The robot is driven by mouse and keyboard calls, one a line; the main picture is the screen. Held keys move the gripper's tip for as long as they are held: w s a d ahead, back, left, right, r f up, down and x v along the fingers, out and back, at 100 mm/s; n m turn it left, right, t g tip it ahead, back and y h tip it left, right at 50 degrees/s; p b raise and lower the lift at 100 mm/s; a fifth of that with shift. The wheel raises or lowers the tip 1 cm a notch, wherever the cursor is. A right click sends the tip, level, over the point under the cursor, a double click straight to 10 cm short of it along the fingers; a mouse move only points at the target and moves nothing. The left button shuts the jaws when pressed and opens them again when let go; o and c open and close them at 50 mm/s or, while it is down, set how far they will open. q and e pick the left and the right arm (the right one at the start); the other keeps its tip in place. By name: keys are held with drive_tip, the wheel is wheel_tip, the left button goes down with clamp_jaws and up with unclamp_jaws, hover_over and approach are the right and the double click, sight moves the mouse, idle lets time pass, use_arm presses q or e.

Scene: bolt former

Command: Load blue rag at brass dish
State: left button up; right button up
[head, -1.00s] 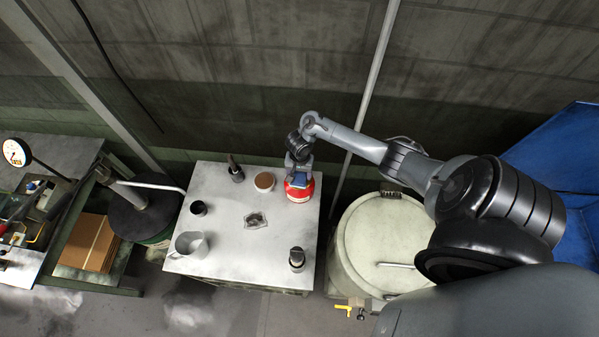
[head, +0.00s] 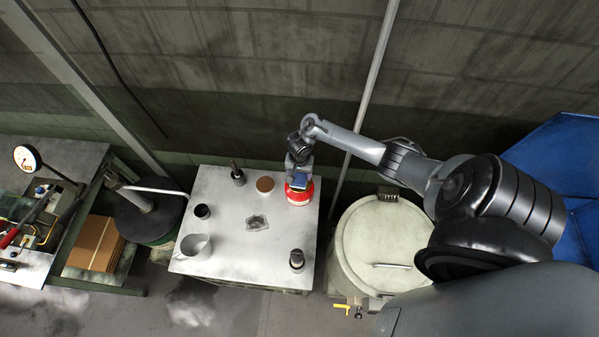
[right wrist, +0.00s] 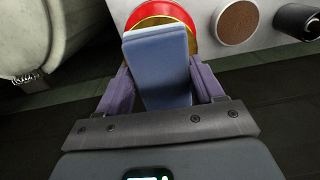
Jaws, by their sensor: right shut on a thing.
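My right gripper (head: 298,183) is shut on the blue rag (right wrist: 158,65), a folded, flat pad that fills the space between the fingers in the right wrist view. The rag also shows as a small dark blue patch in the head view (head: 297,181). The brass dish (right wrist: 146,21) shows as a yellow-gold surface inside the red rim of a round can (head: 299,195) at the table's back right corner. The rag's far end overlaps the dish in the wrist view and hides part of it. I cannot tell whether they touch. My left gripper is out of view.
A brown-topped round container (head: 265,184) stands just left of the red can. A dark bottle (head: 238,175), black cup (head: 202,211), grey mug (head: 195,246), crumpled grey piece (head: 257,223) and dark cylinder (head: 297,259) share the table. A pale lidded drum (head: 385,235) stands right.

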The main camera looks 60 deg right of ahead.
sight(299, 174)
wheel_tip(299, 174, up, 2)
drive_tip(key=shift+p, duration=0.85)
drive_tip(key=shift+r+p, duration=0.5)
drive_tip(key=shift+r, duration=0.35)
